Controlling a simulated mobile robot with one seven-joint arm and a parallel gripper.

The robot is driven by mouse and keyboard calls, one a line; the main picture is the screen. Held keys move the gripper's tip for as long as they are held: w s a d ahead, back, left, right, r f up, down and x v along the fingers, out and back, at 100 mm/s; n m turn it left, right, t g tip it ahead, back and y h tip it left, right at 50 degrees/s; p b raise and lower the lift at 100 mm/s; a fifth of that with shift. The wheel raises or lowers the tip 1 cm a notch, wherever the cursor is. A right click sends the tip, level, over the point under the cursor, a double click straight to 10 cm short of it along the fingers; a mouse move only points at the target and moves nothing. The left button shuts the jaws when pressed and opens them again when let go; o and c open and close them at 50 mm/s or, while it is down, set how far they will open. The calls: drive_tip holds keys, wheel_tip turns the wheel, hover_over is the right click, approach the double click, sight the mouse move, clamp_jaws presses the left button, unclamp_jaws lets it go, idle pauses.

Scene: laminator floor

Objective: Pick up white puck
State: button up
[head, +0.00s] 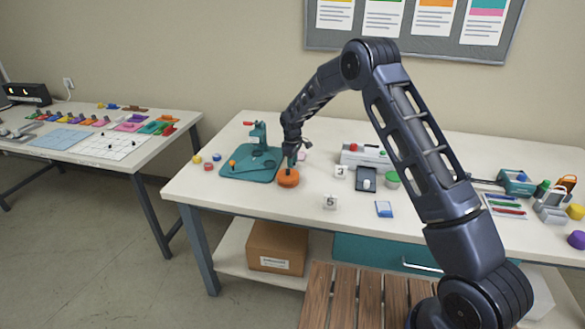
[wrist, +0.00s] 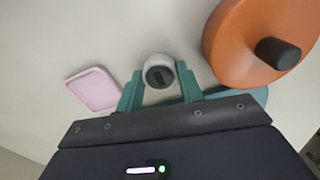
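The white puck (wrist: 159,62) shows in the wrist view as a small white round piece with a dark grey face. It sits between the two teal fingertips of my gripper (wrist: 160,78). A narrow gap seems to show on each side, so the fingers look open around it. In the head view my gripper (head: 292,159) points down at the table, just behind the orange round piece. I cannot make out the puck there; the gripper or the orange piece hides it.
The orange round piece (wrist: 252,40) with a black knob is close on the right in the wrist view. A pink tray (wrist: 93,90) lies to the left. In the head view, a teal press (head: 250,165) stands left of my gripper, and a grey-white device (head: 365,154) to the right.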

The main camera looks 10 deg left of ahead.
drive_tip(key=shift+c, duration=0.7)
drive_tip(key=shift+r, duration=0.1)
